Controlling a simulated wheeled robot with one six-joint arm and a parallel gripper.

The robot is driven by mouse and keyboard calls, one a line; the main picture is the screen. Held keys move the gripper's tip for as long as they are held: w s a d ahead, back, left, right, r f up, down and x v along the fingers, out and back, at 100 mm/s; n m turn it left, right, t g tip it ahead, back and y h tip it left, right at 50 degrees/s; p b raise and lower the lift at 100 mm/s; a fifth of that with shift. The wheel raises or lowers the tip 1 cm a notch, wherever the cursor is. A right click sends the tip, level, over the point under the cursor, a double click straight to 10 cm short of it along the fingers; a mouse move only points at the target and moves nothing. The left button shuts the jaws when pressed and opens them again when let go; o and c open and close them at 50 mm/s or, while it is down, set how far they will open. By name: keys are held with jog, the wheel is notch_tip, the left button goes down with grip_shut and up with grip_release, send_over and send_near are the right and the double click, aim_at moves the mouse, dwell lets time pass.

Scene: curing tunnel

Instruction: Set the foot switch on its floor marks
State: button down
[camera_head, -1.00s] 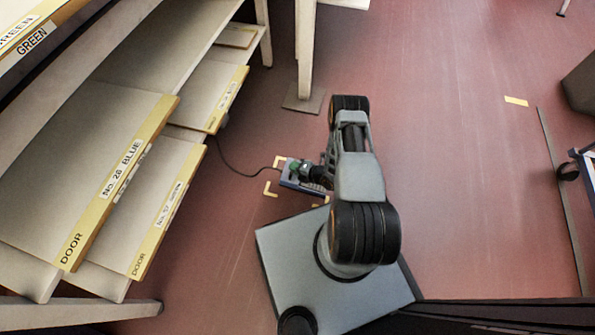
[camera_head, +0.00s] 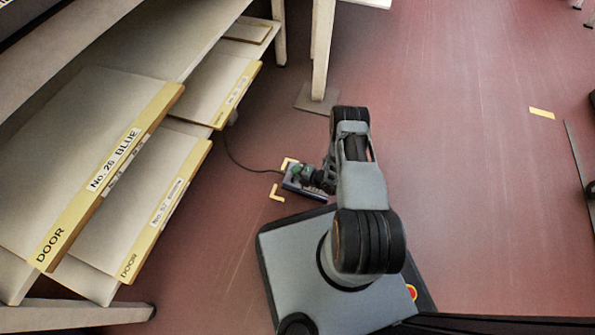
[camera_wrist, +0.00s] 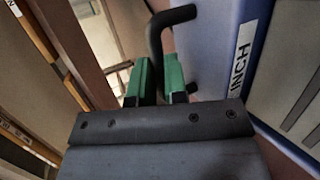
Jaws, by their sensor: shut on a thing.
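The foot switch (camera_head: 293,187) is a low blue-grey box at the middle of the head view, with a dark cable (camera_head: 245,168) trailing left toward the shelves. Yellow corner floor marks show beside it, one at its left (camera_head: 276,194) and one at its upper left (camera_head: 289,161). In the wrist view its blue side (camera_wrist: 215,45) carries an "INCH" label. My gripper (camera_wrist: 158,82) has green fingertips shut on a black bent bar (camera_wrist: 157,40) beside the blue side. In the head view my gripper (camera_head: 304,172) is low over the switch. Whether the switch touches the floor cannot be told.
Shelves with yellow-edged boards (camera_head: 130,150) stand close on the left. A pale post (camera_head: 322,50) on a floor plate (camera_head: 316,98) stands beyond the switch. A yellow floor strip (camera_head: 542,113) lies on open red floor at right.

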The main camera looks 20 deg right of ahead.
jog(key=shift+f, duration=0.5)
jog(key=shift+r, duration=0.1)
jog(key=c, duration=1.1)
grip_release()
jog(key=shift+c, duration=0.2)
jog(key=shift+s, duration=0.1)
